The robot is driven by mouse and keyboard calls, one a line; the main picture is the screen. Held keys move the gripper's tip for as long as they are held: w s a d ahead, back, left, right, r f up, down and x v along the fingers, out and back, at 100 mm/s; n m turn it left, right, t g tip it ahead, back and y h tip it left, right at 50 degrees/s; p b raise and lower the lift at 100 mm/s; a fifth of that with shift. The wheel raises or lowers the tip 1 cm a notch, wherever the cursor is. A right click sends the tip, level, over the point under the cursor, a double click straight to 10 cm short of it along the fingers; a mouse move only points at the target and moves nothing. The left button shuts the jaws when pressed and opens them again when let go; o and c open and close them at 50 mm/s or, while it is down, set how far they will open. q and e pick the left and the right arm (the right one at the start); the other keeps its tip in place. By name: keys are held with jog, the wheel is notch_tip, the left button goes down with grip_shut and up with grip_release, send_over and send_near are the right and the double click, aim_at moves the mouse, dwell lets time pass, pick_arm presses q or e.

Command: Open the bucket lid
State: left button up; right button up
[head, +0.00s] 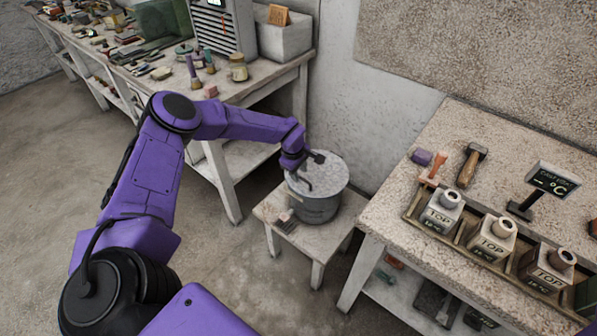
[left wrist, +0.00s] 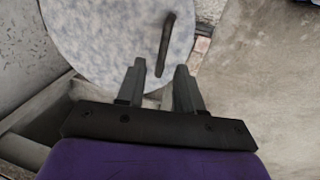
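The bucket (head: 318,208) is a grey metal pail on a small low stool. Its pale, mottled round lid (head: 333,172) lies on top and also fills the upper middle of the left wrist view (left wrist: 95,32). A dark bar handle (left wrist: 165,42) stands out on the lid in that view. My left gripper (head: 309,170) is over the lid, coming in from the left. In the left wrist view its two fingers (left wrist: 160,68) are apart with nothing between them, and the handle lies just beyond the fingertips, roughly in line with the gap. My right gripper is not in view.
The stool (head: 272,208) has small dark and pale items on its front left corner. A cluttered bench (head: 285,72) stands behind left. Floor at front is clear.

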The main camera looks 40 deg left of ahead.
pick_arm(q)
jog(key=shift+w+f, duration=0.15)
jog(key=shift+f, duration=0.55)
grip_shut()
dwell(0.8)
